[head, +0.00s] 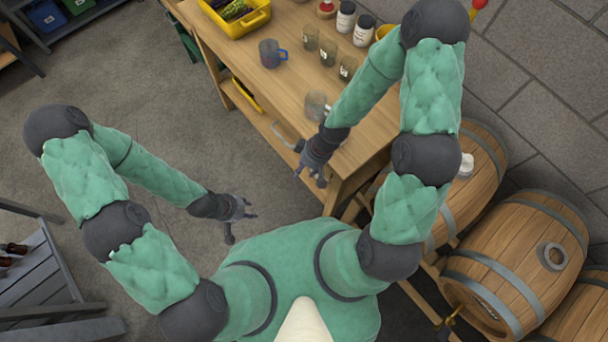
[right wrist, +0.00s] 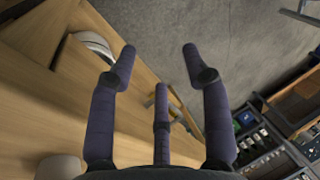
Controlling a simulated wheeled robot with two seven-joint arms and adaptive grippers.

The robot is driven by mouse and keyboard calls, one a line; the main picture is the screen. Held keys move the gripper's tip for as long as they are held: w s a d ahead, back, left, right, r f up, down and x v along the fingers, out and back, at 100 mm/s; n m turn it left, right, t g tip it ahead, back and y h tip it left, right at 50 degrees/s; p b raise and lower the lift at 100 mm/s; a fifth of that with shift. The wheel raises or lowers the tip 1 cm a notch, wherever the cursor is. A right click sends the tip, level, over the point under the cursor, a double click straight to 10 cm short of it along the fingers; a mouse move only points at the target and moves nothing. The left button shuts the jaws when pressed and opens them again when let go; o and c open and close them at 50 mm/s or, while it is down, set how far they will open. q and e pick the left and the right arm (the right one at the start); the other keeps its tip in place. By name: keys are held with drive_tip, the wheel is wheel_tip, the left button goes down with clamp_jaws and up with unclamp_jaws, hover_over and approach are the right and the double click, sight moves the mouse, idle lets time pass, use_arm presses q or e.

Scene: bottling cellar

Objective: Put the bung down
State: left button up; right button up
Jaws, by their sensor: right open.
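A small white piece (head: 466,164), which looks like the bung, sits on top of the back barrel (head: 486,150) at the right. My right gripper (head: 311,182) is beside the near edge of the wooden table, well to the left of that barrel. In the right wrist view its fingers (right wrist: 158,65) are spread, with nothing between them. My left gripper (head: 240,222) is over the grey floor, left of the table; its fingers look spread and empty, though they are small in the picture.
The wooden table (head: 296,92) holds a yellow crate (head: 241,22), a grey-blue mug (head: 271,54), several glass jars and white-labelled bottles. A front barrel (head: 515,262) carries a pale ring (head: 551,256). A grey slatted rack (head: 40,272) stands at left. The floor between is clear.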

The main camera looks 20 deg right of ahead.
drive_tip(key=s+a+f+m, duration=0.2)
drive_tip(key=s+f+m, duration=0.4)
drive_tip(key=m, duration=0.1)
drive_tip(key=shift+f, duration=0.3)
drive_tip(key=shift+a, duration=0.1)
idle(0.7)
